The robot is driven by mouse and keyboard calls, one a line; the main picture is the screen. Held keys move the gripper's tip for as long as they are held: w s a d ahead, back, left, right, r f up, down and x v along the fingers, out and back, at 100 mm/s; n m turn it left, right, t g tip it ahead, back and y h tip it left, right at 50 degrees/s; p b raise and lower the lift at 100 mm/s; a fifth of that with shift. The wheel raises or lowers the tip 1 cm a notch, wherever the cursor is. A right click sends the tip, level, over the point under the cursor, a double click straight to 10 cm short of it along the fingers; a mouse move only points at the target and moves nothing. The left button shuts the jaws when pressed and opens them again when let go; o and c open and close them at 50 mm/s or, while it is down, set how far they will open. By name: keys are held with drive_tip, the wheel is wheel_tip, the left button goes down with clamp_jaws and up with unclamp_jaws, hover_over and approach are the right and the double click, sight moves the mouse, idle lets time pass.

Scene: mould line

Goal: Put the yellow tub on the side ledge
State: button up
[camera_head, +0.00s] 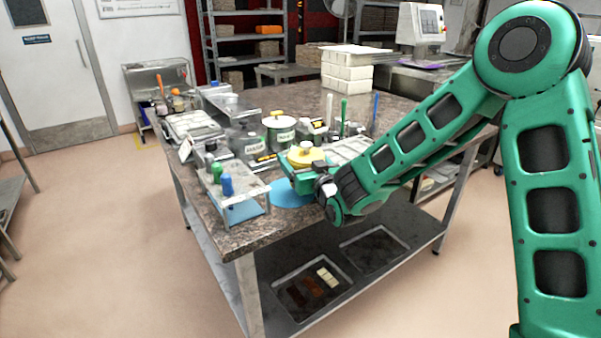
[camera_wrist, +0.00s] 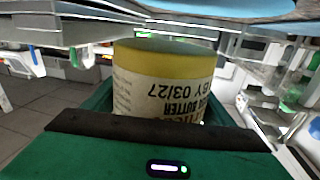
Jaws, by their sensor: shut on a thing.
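In the wrist view the tub (camera_wrist: 165,85) fills the middle, upside down in the picture, with a cream label reading "BUTTER" and "BY 03/27". A round blue mat (camera_head: 288,194) lies below and beside the tub. I cannot tell whether the tub touches the table. I cannot tell for certain which surface is the side ledge.
A small raised stand (camera_head: 240,190) with green and blue bottles is left of the tub. A lidded white tub (camera_head: 279,133), a glass jar (camera_head: 250,145) and upright coloured tools (camera_head: 343,113) stand behind. Dark trays (camera_head: 312,290) lie on the lower shelf. The floor at left is clear.

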drive_tip(key=shift+w+d+f, duration=0.1)
drive_tip(key=shift+f, duration=1.95)
drive_tip(key=o, duration=1.4)
drive_tip(key=shift+o, duration=0.2)
